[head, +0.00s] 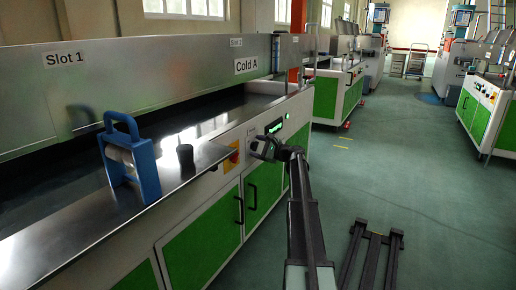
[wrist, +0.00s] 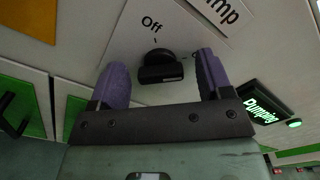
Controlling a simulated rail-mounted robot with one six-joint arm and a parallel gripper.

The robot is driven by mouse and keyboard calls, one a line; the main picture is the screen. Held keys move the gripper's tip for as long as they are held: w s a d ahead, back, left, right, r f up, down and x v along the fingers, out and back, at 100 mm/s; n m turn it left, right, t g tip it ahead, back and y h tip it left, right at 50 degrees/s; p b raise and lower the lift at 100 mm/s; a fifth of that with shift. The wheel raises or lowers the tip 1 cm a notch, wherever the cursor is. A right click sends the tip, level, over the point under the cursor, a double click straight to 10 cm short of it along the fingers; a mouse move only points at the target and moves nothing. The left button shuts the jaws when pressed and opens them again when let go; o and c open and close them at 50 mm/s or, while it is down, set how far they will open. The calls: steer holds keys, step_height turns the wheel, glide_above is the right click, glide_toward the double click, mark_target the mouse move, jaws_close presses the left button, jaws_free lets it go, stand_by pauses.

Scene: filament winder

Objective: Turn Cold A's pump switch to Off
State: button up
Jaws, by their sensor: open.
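The Cold A pump switch is a black rotary knob (wrist: 160,66) on a white label plate in the wrist view. "Off" is printed above it, and a second, partly hidden marking is at its right. Its exact pointer direction is hard to tell. My gripper (wrist: 161,64) is open, with one purple finger on each side of the knob; contact cannot be told. In the head view my gripper (head: 264,148) is at the front panel of the machine labelled Cold A (head: 246,65) and hides the knob. A lit green display (wrist: 264,109) reads "Pumping".
An orange-yellow switch plate (head: 234,156) is left of my gripper on the panel. A blue-handled device (head: 130,158) and a dark cylinder (head: 186,160) stand on the metal ledge. Green cabinet doors (head: 264,186) with black handles are below. The aisle floor (head: 385,180) at right is mostly clear.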

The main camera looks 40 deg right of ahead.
steer(key=c, duration=0.9)
steer(key=shift+n, duration=0.3)
steer(key=n, duration=0.3)
steer(key=shift+s+f+n, duration=0.1)
steer(key=shift+n, duration=0.2)
steer(key=n, duration=1.3)
steer(key=shift+f+n+b, duration=0.2)
steer(key=shift+n+b, duration=0.1)
